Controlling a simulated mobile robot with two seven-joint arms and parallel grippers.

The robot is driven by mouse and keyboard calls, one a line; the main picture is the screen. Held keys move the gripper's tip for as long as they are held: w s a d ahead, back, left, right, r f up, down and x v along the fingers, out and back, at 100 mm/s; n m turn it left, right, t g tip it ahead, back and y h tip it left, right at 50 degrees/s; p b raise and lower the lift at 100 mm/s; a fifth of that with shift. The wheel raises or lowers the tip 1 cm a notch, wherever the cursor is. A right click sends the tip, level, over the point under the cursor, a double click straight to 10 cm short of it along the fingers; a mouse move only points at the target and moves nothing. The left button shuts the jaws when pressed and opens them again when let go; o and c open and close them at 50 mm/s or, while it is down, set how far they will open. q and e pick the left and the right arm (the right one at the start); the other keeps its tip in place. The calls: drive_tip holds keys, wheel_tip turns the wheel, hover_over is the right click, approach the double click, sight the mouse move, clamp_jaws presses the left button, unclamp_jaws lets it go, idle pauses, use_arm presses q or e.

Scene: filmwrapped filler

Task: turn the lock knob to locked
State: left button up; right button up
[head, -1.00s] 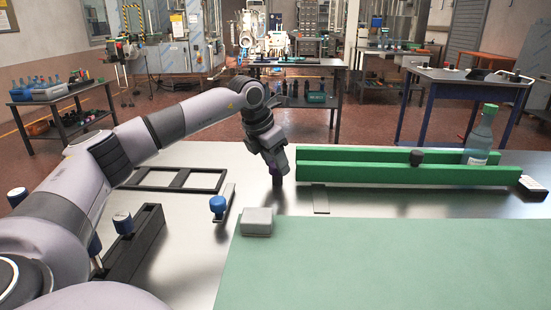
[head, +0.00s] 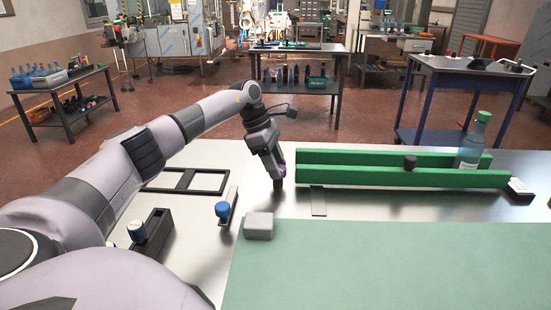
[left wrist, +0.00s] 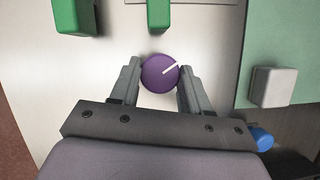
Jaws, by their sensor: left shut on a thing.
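The lock knob (left wrist: 157,80) is a round purple knob with a white pointer line, seen from above in the left wrist view. The line points right and slightly up in that view. My left gripper (left wrist: 159,75) has one finger on each side of the knob and is shut on it. In the head view my left gripper (head: 277,179) points down at the table just left of the green rails, and mostly hides the knob. Lock markings around the knob cannot be made out. My right gripper is not in view.
Green rails (head: 400,178) lie right of the gripper, with a bottle (head: 469,153) and a dark knob (head: 410,162). A grey box (head: 259,226) sits at the green mat's (head: 400,265) corner. A blue-topped fixture (head: 223,209) and black frame (head: 185,181) are left.

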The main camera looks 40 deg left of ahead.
use_arm(q)
drive_tip(key=m+g, duration=0.1)
drive_tip(key=m, duration=0.2)
drive_tip(key=shift+w, duration=0.15)
drive_tip(key=shift+m+g+h+b, duration=0.3)
drive_tip(key=shift+m+g+b, duration=0.35)
drive_tip(key=shift+m, duration=1.35)
drive_tip(key=o, duration=1.1)
drive_tip(key=shift+c, duration=0.2)
drive_tip(key=shift+n, duration=0.4)
